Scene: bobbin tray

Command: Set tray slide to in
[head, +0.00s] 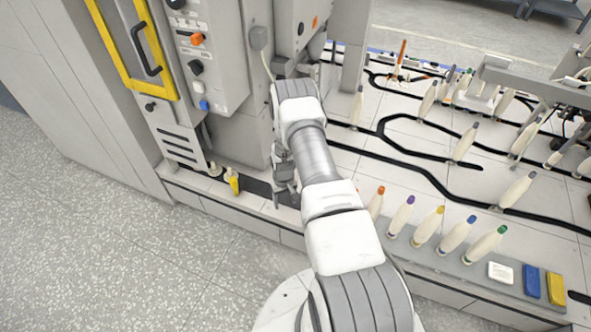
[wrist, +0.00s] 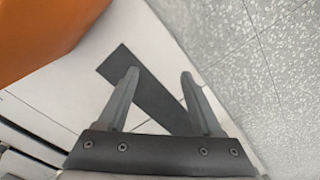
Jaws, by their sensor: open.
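My gripper (head: 285,190) hangs low beside the front ledge of the machine in the head view, partly hidden by my arm. In the wrist view my gripper (wrist: 159,75) has its two grey fingers spread with nothing between them. A dark flat strip (wrist: 140,82) on a pale surface shows behind and between the fingers. A large, blurred orange surface (wrist: 45,30) fills the upper left of the wrist view, close to the camera. I cannot tell which part is the tray slide, or its position.
A grey rack (head: 400,243) at the front right holds several bobbins with coloured tips. White (head: 501,272), blue (head: 531,281) and yellow (head: 556,288) blocks lie along it. A control box (head: 210,60) and a yellow-framed door (head: 140,45) stand left. Speckled floor (head: 130,240) is clear.

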